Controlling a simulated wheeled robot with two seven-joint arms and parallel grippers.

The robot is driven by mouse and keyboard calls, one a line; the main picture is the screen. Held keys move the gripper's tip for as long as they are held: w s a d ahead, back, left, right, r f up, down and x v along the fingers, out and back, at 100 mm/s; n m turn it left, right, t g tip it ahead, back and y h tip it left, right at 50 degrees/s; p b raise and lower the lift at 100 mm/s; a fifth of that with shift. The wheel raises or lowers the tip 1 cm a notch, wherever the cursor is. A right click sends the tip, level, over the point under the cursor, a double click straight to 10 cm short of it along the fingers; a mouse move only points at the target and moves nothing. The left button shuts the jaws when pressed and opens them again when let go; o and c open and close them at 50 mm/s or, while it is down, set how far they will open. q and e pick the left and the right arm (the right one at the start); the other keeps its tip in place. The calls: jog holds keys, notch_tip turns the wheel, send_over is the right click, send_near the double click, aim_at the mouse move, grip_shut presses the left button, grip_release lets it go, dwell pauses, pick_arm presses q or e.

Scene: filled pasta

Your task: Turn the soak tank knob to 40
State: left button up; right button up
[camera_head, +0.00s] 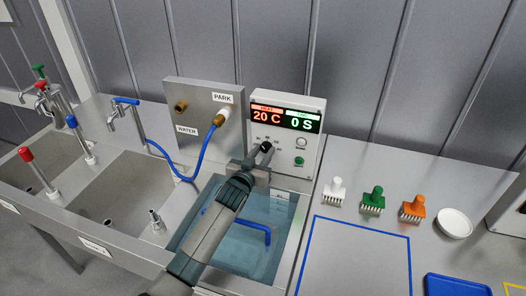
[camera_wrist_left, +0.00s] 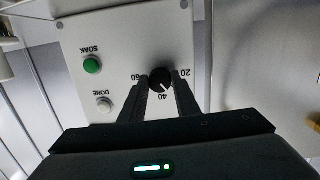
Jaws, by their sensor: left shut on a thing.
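The soak tank control box (camera_head: 312,122) stands behind the water tank. Its display (camera_head: 286,118) reads 20 C in red and 0 S in green. The black knob (camera_wrist_left: 160,78) sits on the box's white face, with 20, 40 and 60 printed around it, upside down in the left wrist view. My left gripper (camera_head: 262,154) is at the knob, and its two fingers (camera_wrist_left: 161,92) are shut on the knob's sides. A small pale mark shows on the knob, but its exact direction is hard to tell. My right gripper is out of view.
A green SOAK button (camera_wrist_left: 92,65) and a pale DONE button (camera_wrist_left: 105,104) are beside the knob. The water tank (camera_head: 290,225) lies below my left arm. A steel panel (camera_head: 180,94) with a blue hose (camera_head: 203,150) is left. Several brushes (camera_head: 373,198) stand right.

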pick_arm(q)
jog(key=m, duration=0.3)
jog(key=shift+y, duration=0.3)
jog(key=shift+m+y, duration=0.3)
jog(key=shift+m, duration=1.3)
jog(key=o, duration=1)
jog(key=shift+o, duration=0.2)
jog(key=shift+s, duration=0.15)
jog(key=b+v, duration=0.3)
jog(key=v, duration=1.4)
jog(key=shift+f, duration=0.2)
jog(key=shift+s, duration=0.1)
